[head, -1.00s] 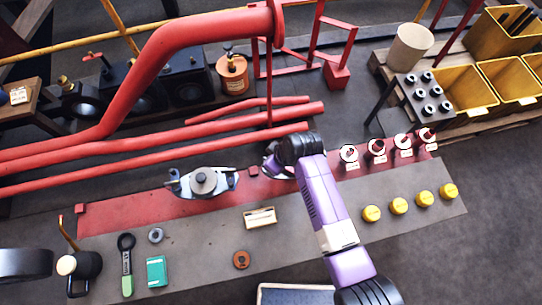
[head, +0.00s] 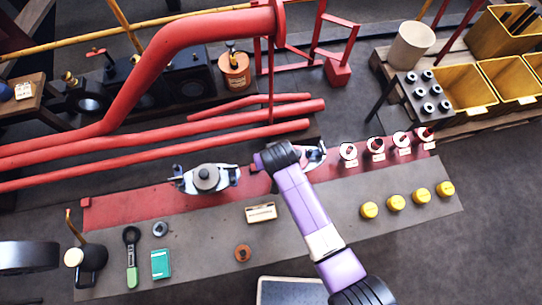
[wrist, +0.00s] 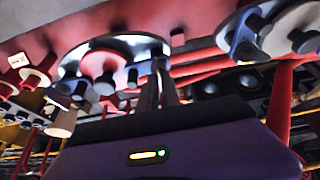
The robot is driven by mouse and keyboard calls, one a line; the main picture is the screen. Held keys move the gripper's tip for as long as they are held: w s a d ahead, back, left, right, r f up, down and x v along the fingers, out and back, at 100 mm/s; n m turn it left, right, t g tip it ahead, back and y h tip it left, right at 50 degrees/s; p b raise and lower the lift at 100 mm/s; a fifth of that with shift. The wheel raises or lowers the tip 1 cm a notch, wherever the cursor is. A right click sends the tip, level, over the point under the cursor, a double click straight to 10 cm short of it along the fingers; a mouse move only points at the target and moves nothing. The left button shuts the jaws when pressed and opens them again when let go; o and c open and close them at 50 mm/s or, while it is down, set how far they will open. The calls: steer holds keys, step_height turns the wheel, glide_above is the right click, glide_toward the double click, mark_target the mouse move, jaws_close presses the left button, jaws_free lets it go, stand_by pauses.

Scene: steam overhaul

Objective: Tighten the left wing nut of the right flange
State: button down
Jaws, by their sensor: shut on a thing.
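The right flange (head: 314,154) is partly hidden behind my wrist in the head view; its right end shows. In the wrist view it is the pale ring around a red centre (wrist: 103,64). My gripper (wrist: 163,75) has its fingers close together at the edge of this flange, on the side facing the other flange. It is shut on the left wing nut, which the fingers mostly hide. In the head view the fingertips are hidden under my wrist. The left flange (head: 206,178) sits apart on the red strip; it also shows in the wrist view (wrist: 290,32).
Several red valves (head: 376,146) stand right of the flange, with yellow caps (head: 396,202) in front. Red pipes (head: 240,137) run behind. A green-handled wrench (head: 131,262), a green box (head: 161,264) and a small tan case (head: 261,212) lie on the grey bench (head: 205,245).

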stand_by(0.4)
steer(key=c, duration=1.6)
jaws_free()
steer(key=shift+o, duration=0.2)
steer(key=v, duration=0.7)
steer(key=shift+s+r, duration=0.25)
steer(key=shift+r, duration=0.1)
